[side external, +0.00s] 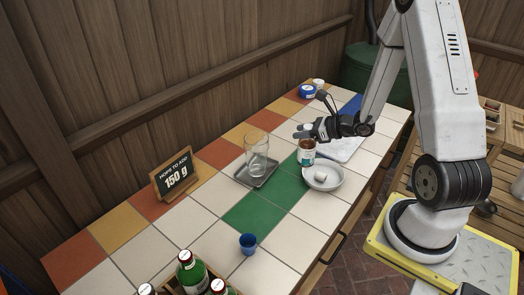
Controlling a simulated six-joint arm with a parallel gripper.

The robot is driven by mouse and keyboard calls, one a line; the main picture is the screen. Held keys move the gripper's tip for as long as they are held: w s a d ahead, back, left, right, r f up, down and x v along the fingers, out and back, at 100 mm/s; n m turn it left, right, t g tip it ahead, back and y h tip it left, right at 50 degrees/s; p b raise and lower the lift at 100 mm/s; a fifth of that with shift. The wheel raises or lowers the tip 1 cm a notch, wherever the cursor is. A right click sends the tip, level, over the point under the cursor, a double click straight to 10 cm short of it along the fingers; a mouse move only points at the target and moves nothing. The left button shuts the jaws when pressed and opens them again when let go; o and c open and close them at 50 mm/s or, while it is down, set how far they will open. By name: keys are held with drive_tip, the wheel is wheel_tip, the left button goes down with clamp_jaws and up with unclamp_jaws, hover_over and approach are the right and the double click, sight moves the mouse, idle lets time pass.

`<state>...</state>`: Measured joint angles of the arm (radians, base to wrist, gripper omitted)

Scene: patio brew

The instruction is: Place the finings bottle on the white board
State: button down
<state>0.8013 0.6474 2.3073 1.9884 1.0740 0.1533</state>
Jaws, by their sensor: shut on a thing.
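The finings bottle (306,153) is a small brown bottle with a pale label. My gripper (307,133) is shut on it near its top, and the fingers partly hide the upper part. It shows just behind and left of the white bowl in the picture; I cannot tell whether its base touches the table. The white board (346,150) lies flat on the tiled table to the right of the bottle, partly hidden by my gripper and arm.
A white bowl (336,184) holds small white pieces. A clear glass (256,154) stands on a dark tray (243,180). A blue cup (248,244), a sign (175,176), a blue tin (307,91) and crated green bottles (190,272) are also there. The front-left tiles are clear.

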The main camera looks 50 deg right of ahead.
drive_tip(key=s+d+r+m+h, duration=0.1)
drive_tip(key=s+d+m+h, duration=0.2)
drive_tip(key=d, duration=0.3)
drive_tip(key=s+d+r+m+g+h, duration=0.1)
drive_tip(key=s+d+m+h, duration=0.2)
drive_tip(key=d, duration=0.4)
drive_tip(key=s+d+r+m+h, duration=0.1)
drive_tip(key=s+d+m+h, duration=0.1)
drive_tip(key=d+m+h, duration=0.3)
drive_tip(key=w+d+f+n+y, duration=0.1)
drive_tip(key=w+d+f+n, duration=0.1)
drive_tip(key=w+d+f, duration=0.7)
drive_tip(key=shift+w+d, duration=0.4)
drive_tip(key=shift+w, duration=0.25)
drive_tip(key=shift+f, duration=0.15)
drive_tip(key=shift+w+d+f, duration=0.1)
drive_tip(key=shift+f, duration=0.8)
drive_tip(key=shift+w+d+f, duration=0.1)
drive_tip(key=shift+f, duration=0.8)
drive_tip(key=shift+f, duration=0.1)
